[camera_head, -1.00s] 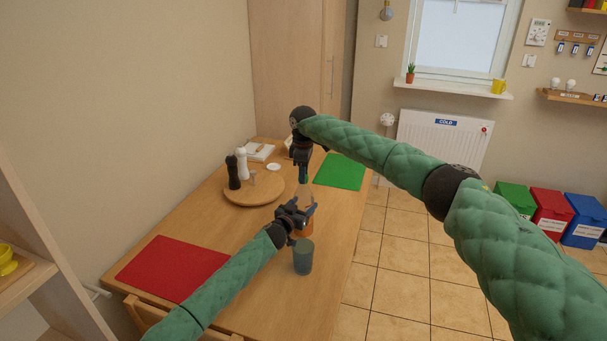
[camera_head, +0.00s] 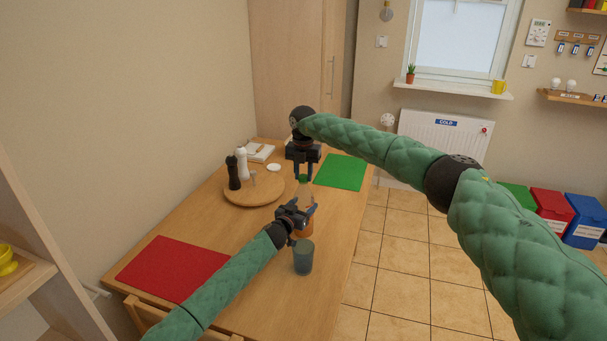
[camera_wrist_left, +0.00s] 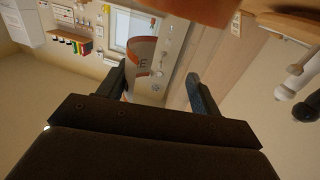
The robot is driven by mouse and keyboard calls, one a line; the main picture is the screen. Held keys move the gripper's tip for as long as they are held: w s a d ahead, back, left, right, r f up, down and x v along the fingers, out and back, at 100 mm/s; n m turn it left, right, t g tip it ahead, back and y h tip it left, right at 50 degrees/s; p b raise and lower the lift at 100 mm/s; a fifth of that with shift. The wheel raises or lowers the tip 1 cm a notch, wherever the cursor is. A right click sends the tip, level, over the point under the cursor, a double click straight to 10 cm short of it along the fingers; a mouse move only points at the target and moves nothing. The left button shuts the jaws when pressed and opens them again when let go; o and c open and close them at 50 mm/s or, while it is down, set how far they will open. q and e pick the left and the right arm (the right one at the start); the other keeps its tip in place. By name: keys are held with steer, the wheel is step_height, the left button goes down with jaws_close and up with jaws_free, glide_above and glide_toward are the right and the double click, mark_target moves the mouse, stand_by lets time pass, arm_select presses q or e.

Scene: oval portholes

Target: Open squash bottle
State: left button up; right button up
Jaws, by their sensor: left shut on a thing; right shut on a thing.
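The squash bottle (camera_head: 306,191) stands upright on the wooden table, clear at the top with orange liquid lower down. Its green cap (camera_head: 303,178) is at the top. My left gripper (camera_head: 308,217) is shut around the bottle's body from the left. My right gripper (camera_head: 303,175) points down from above, shut on the cap with one finger on each side. I cannot tell whether the cap is loose.
A grey-blue cup (camera_head: 303,261) stands close in front of the bottle. A round wooden board (camera_head: 240,198) with dark and white mills is to the left. A red mat (camera_head: 172,268) and green mat (camera_head: 341,172) lie on the table (camera_head: 225,300), whose right edge is near.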

steer(key=n, duration=0.4)
steer(key=shift+w, duration=0.1)
steer(key=n, duration=1)
steer(key=shift+r, duration=0.1)
steer(key=n, duration=0.8)
steer(key=shift+n, duration=0.4)
steer(key=n, duration=0.8)
steer(key=shift+s, duration=0.2)
steer(key=n, duration=0.4)
steer(key=shift+n, duration=0.4)
steer(key=shift+r, duration=0.4)
